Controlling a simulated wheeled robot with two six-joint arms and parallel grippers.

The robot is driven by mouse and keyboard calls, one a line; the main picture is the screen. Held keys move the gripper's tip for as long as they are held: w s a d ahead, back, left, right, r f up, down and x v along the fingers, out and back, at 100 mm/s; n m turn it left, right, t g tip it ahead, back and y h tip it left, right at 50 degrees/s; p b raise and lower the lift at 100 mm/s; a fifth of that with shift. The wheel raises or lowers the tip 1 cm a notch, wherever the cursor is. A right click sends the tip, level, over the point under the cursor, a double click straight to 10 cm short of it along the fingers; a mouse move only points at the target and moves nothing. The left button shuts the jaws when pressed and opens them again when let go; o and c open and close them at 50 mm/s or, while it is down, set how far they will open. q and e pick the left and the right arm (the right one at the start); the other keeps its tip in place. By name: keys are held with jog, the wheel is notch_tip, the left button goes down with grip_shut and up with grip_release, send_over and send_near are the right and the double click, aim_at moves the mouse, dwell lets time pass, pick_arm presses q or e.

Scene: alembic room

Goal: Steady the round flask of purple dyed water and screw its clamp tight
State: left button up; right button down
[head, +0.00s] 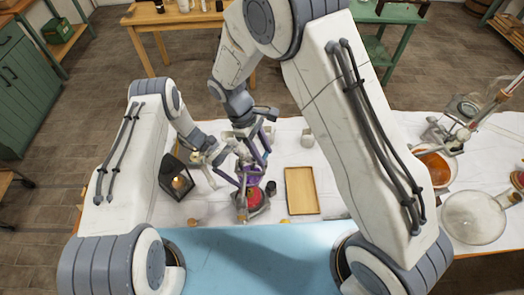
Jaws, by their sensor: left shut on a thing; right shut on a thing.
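The round flask of purple dyed water (253,178) shows as a small purple patch near the middle of the white-covered table, above a stand with a red top. My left gripper (236,180) comes in from the left and is shut at the flask's side, apparently on the flask. My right gripper (264,160) reaches down from above and is shut at the upper right of the flask, apparently on the clamp's screw. The clamp itself is mostly hidden among the fingers, and its exact contact is too small to make out.
A wooden tray (301,190) lies to the right, with a small dark pot (270,188) between. A bowl of orange matter (435,168) and a large glass flask (473,217) stand far right.

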jog(key=shift+w+a, duration=0.1)
jog(key=shift+c, duration=2)
grip_release()
jog(key=v, duration=1.2)
